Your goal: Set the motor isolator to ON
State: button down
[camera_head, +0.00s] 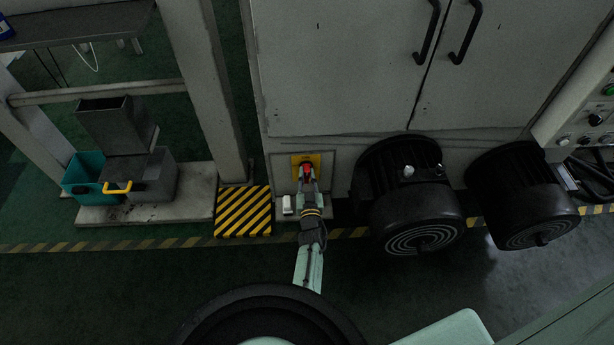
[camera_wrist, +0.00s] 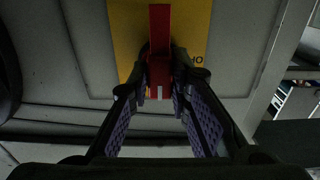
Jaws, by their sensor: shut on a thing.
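The motor isolator is a yellow plate (camera_head: 298,161) with a red handle (camera_head: 307,168), low on the grey cabinet in the head view. In the wrist view the red handle (camera_wrist: 160,30) stands upright in the picture, in front of the yellow plate (camera_wrist: 193,25). My gripper (camera_head: 309,183) reaches up to the handle from below. In the wrist view my gripper's (camera_wrist: 158,92) two padded fingers are closed on either side of the handle's lower part. A few dark letters show at the plate's right edge, partly hidden; the rest of the marking is covered.
Two black motors (camera_head: 408,200) (camera_head: 523,195) stand right of the isolator. A small white box (camera_head: 288,205) is just left of my gripper. A striped yellow-black block (camera_head: 243,212) and a teal bin (camera_head: 82,178) are further left. Open floor lies in front.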

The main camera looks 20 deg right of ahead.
jog(key=c, duration=1.5)
grip_release()
jog(key=v, duration=1.2)
